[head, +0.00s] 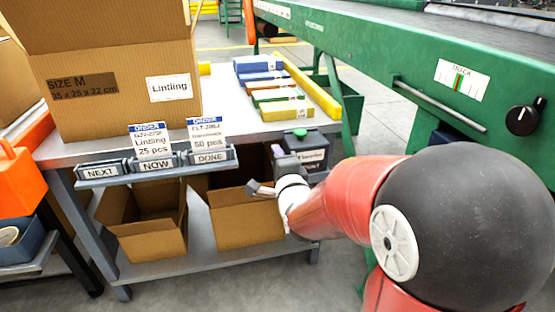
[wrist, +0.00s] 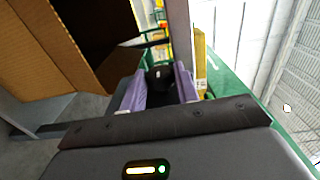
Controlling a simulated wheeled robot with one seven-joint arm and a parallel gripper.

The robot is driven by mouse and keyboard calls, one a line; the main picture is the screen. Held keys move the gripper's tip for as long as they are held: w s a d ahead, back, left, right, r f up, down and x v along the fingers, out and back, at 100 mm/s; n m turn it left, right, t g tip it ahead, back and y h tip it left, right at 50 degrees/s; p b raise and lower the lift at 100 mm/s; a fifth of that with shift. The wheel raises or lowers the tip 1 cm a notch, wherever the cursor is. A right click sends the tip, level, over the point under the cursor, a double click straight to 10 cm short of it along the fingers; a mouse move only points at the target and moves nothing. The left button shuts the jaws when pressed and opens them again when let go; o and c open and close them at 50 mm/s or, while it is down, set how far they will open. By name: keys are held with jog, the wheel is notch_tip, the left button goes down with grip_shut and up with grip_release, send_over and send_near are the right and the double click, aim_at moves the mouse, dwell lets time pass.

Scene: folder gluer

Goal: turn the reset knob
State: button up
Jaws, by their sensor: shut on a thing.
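A round black knob (wrist: 159,76) with a small white mark shows between the purple fingers of my gripper (wrist: 160,88) in the wrist view. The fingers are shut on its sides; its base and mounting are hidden. In the head view my gripper (head: 277,150) is mostly hidden by my wrist, with a purple fingertip showing beside a dark box (head: 313,158). This box has a label too small to read surely and a green part on top. The knob between the fingers cannot be seen in the head view.
Another black knob (head: 523,117) sits on the green machine (head: 410,60) at right, near a THICK label. The packing table (head: 225,128) holds a large carton (head: 115,75) and colored boxes. Open cartons (head: 245,218) stand on its lower shelf, close to my wrist.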

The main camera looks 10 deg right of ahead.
jog(key=shift+f, duration=0.1)
dwell(0.4)
jog(key=o, duration=0.7)
